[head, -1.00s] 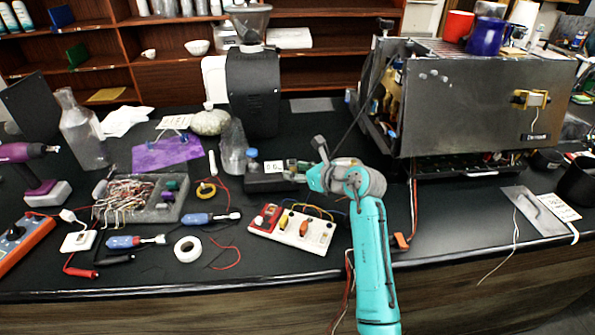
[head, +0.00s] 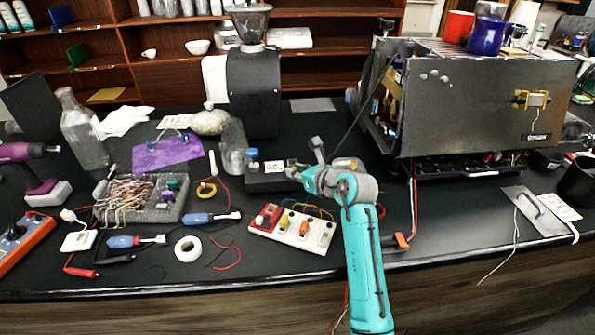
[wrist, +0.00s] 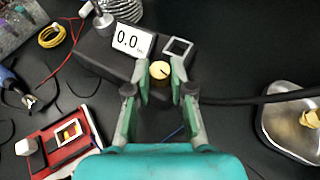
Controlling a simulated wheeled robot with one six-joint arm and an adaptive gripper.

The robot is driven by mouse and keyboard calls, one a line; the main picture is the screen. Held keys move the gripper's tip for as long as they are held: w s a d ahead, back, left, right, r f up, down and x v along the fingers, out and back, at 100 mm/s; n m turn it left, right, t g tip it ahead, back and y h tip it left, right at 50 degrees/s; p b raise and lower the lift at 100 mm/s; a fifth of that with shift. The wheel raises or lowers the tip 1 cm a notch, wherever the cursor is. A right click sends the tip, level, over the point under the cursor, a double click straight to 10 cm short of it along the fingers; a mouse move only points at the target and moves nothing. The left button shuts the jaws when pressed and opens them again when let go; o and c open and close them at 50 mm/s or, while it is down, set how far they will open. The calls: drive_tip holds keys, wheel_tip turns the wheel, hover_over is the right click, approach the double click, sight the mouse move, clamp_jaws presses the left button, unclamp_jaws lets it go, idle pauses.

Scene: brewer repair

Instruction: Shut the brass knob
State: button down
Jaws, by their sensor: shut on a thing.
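The brass knob (wrist: 160,70) is a small round yellow cap with a dark mark, on the front of a black box (wrist: 103,50). The box has a white display reading 0.0 (wrist: 132,41) and a square frame next to it. My gripper (wrist: 160,73) is shut on the knob, with one green finger on each side of it. In the head view the black box (head: 268,183) stands mid-counter, and my gripper (head: 300,176) reaches its right end from the right. The knob is too small to make out clearly there.
A metal dish (wrist: 283,132) with a brass-coloured piece lies right of my gripper. A red and white switch board (head: 293,230) sits in front of the box. A clear bottle (head: 233,147) stands behind it. The large grey machine (head: 480,105) stands at the right.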

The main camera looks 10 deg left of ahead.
drive_tip(key=c, duration=1)
unclamp_jaws()
drive_tip(key=v, duration=1.2)
